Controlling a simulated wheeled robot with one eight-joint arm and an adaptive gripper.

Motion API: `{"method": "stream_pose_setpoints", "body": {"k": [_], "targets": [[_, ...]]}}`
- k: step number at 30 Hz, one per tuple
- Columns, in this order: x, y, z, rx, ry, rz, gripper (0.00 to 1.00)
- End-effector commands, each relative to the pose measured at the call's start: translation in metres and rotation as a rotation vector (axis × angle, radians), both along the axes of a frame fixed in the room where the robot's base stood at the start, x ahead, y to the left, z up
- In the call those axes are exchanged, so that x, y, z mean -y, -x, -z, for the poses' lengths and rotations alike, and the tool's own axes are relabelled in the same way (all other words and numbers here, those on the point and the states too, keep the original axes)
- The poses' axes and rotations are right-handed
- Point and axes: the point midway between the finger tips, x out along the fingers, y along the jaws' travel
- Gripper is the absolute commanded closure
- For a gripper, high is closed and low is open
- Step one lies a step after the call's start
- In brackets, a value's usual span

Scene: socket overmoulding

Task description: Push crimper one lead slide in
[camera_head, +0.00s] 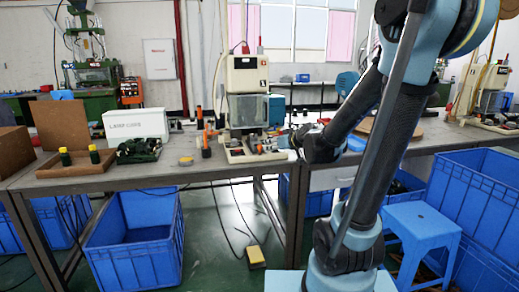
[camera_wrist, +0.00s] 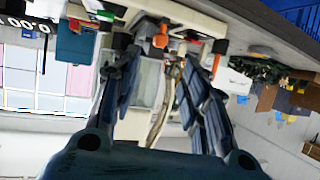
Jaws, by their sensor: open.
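The crimper (camera_head: 247,78) is a cream machine with a clear front guard, standing on the table. Its low base (camera_head: 238,153) holds small dark and orange parts. I cannot clearly pick out the lead slide among them. My gripper (camera_head: 283,143) is at the right side of this base, partly hidden behind its own wrist. In the wrist view my gripper (camera_wrist: 158,62) is open, its two dark fingers apart with nothing held between them. The crimper's pale base (camera_wrist: 180,12) shows beyond the fingertips in this tilted view. Whether a finger touches the slide cannot be told.
Orange-topped tools (camera_head: 206,140) stand left of the crimper base. A white box (camera_head: 136,123) and a brown tray (camera_head: 75,163) with two dark bottles are farther left.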

Motion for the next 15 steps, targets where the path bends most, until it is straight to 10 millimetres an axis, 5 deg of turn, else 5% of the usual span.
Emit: {"method": "stream_pose_setpoints", "body": {"k": [15], "targets": [[-0.022,-0.035,0.017,0.000,0.000,-0.001,0.59]]}}
